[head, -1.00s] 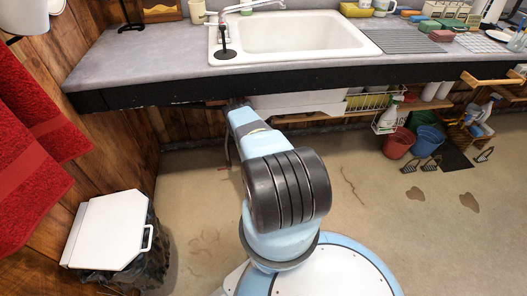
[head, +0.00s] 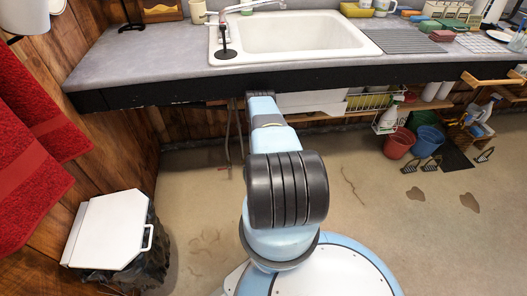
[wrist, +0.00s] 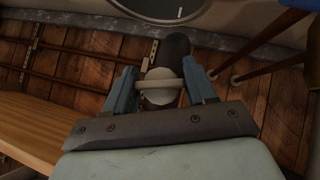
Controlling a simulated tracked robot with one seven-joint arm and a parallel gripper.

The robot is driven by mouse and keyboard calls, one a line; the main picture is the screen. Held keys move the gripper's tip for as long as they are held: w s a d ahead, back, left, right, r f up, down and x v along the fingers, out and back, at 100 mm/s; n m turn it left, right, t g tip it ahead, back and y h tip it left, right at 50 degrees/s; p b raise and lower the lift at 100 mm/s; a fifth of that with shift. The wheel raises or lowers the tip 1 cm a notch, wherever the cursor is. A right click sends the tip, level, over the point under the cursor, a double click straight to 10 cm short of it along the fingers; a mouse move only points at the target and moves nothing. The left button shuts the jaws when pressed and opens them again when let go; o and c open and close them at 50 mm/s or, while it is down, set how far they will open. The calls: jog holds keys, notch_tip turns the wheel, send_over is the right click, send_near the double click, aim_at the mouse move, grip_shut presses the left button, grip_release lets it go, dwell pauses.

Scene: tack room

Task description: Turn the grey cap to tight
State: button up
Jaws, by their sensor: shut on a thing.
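In the wrist view, the grey cap (wrist: 159,99) is a pale round disc with a raised bar across it, on the end of a dark rounded body (wrist: 178,47). My gripper (wrist: 160,78) has its two blue fingers on either side of the cap, closed on the ends of the bar. The bar lies nearly level in the picture. No mark showing how tight the cap is can be made out. In the head view my arm reaches under the counter; my gripper and the cap are hidden there.
The counter (head: 150,62) with its white sink (head: 290,38) overhangs my arm. In the wrist view, brown rods (wrist: 268,52) stand at right and a wooden board (wrist: 40,125) lies at left. Red (head: 398,144) and blue buckets (head: 428,140) stand at right; a white-lidded bin (head: 110,230) stands at left.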

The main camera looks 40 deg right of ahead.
jog(key=shift+s+d+f, duration=0.1)
jog(key=shift+s, duration=0.1)
jog(key=o, duration=1)
jog(key=shift+w, duration=0.15)
